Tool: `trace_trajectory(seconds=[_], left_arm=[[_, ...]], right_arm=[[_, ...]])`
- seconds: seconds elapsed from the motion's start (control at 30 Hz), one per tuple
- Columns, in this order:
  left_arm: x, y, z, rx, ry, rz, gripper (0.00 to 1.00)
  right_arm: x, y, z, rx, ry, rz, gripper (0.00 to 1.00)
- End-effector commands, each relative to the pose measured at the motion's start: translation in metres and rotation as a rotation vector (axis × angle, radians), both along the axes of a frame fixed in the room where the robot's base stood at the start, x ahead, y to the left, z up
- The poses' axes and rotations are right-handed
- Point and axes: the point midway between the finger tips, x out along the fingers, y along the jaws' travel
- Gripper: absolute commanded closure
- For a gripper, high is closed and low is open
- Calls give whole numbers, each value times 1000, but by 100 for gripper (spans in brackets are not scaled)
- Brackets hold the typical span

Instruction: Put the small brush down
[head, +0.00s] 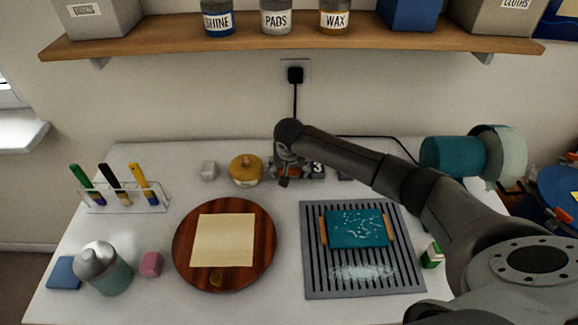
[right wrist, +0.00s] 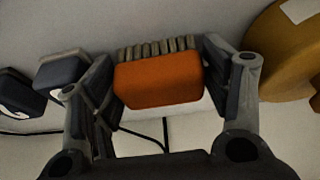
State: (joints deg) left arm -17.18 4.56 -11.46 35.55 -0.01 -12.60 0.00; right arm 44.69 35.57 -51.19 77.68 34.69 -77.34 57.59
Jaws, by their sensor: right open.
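The small brush (right wrist: 158,80) has an orange block with a row of grey-beige bristles along its top edge in the right wrist view. It lies between the two fingers of my right gripper (right wrist: 160,85), which is open around it. Whether either finger touches it is hard to tell. In the head view my right gripper (head: 286,176) points down at the back of the table, and it mostly hides the brush there. My left gripper is not in view.
A yellow-lidded jar (head: 246,170) stands close left of my right gripper. Dark numbered blocks (head: 316,169) stand just right of it. A round wooden board (head: 187,245) and a grey ribbed mat (head: 313,278) with a teal tray (head: 358,229) lie in front.

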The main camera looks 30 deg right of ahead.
Motion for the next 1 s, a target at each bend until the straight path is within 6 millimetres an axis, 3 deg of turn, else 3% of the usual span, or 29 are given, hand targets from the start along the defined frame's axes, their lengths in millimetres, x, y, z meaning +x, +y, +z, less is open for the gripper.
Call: trace_trajectory(seconds=[0.27, 0.7, 1.0], left_arm=[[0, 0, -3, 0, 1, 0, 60], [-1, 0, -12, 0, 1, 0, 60], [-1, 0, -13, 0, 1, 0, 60]], right_arm=[[-9, 5, 28, 1, -4, 2, 29], [-36, 19, 103, 1, -4, 1, 29], [-41, 21, 114, 0, 0, -1, 29]])
